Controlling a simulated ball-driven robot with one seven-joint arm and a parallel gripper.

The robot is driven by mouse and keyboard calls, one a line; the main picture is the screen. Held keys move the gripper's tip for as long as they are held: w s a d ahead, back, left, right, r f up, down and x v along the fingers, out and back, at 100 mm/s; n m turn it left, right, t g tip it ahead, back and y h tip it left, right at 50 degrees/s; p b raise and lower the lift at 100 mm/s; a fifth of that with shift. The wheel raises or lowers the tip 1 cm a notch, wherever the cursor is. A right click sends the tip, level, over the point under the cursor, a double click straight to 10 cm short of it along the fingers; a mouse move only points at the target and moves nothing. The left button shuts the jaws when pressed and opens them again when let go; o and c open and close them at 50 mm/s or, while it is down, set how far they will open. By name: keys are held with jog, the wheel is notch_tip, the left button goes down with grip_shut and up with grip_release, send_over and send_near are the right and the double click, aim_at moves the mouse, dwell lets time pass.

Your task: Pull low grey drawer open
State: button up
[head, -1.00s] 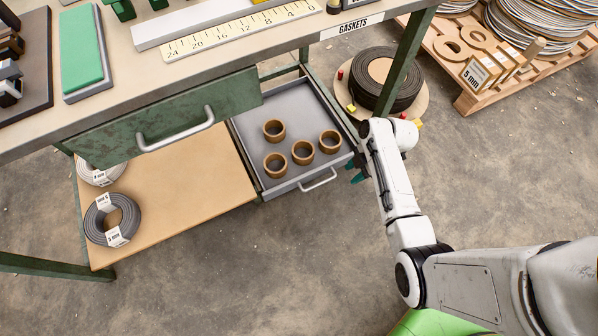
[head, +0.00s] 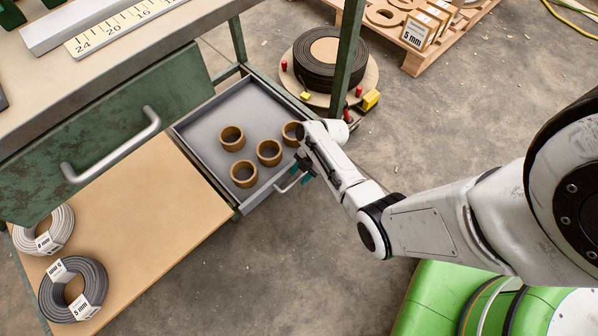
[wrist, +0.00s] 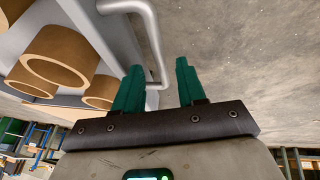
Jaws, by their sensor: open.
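The low grey drawer (head: 206,139) is pulled out under the bench, with several brown rings (head: 268,152) inside it. Its handle (head: 291,181) is a light grey bar on the drawer front. My gripper (head: 304,174) is at the handle, partly hidden by my arm in the head view. In the wrist view, the green fingers of my gripper (wrist: 158,84) are apart, and the handle (wrist: 152,42) reaches down between them, closer to the left finger. I cannot tell whether a finger touches the bar.
A green upper drawer (head: 100,150) with a bar handle is left of the grey drawer. A wooden lower shelf (head: 165,215) holds cable coils (head: 75,290). A black coil (head: 328,65) stands on a round board behind. The floor (head: 270,270) in front is clear.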

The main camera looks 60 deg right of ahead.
jog(key=shift+x, duration=0.85)
grip_shut()
